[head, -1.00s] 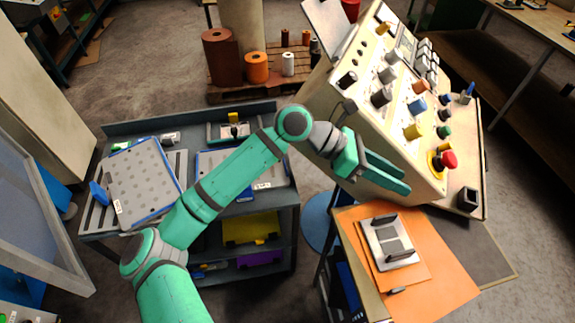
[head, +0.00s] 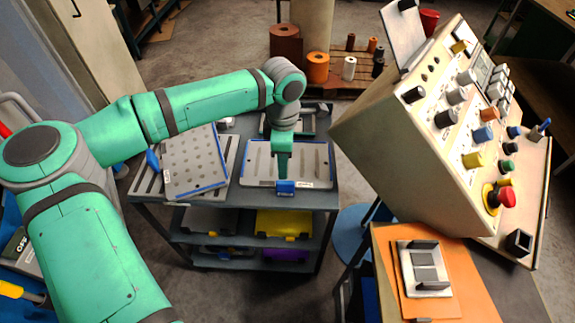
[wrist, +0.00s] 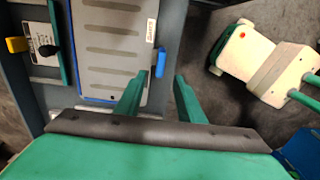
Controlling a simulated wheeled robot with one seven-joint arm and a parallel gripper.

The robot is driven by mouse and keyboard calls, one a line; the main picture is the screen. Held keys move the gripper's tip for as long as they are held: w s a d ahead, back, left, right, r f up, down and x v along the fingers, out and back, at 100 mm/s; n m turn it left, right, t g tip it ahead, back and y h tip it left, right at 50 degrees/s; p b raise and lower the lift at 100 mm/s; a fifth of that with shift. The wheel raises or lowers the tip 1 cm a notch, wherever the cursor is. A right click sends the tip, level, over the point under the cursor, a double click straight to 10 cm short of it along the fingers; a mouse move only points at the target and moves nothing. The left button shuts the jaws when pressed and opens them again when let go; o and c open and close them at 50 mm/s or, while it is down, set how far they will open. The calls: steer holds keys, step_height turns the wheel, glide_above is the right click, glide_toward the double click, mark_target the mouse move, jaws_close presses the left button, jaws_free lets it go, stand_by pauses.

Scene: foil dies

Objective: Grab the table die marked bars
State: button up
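The die with bar-shaped marks is a pale plate (head: 262,160) with a blue edge, lying flat on the dark cart. It also shows in the wrist view (wrist: 112,43), with a white label too small to read. Its blue tab (head: 285,187) sticks out at the near edge, and in the wrist view (wrist: 160,62) it appears ahead, between the lines of my fingers. My gripper (head: 283,176) points down over the near part of this die. In the wrist view my gripper (wrist: 159,78) has its fingers apart with nothing between them.
A die with round dots (head: 195,165) lies tilted left of it on the cart (head: 150,208). A small device with a yellow tab (wrist: 17,44) sits behind. The control console (head: 385,120) stands right. Another plate (head: 425,258) lies on an orange sheet (head: 462,285).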

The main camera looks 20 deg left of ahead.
mark_target(285, 182)
steer(key=f, duration=0.9)
steer(key=shift+d+f, duration=0.25)
steer(key=shift+f, duration=0.05)
jaws_close()
steer(key=shift+w+r, duration=0.1)
stand_by(1.0)
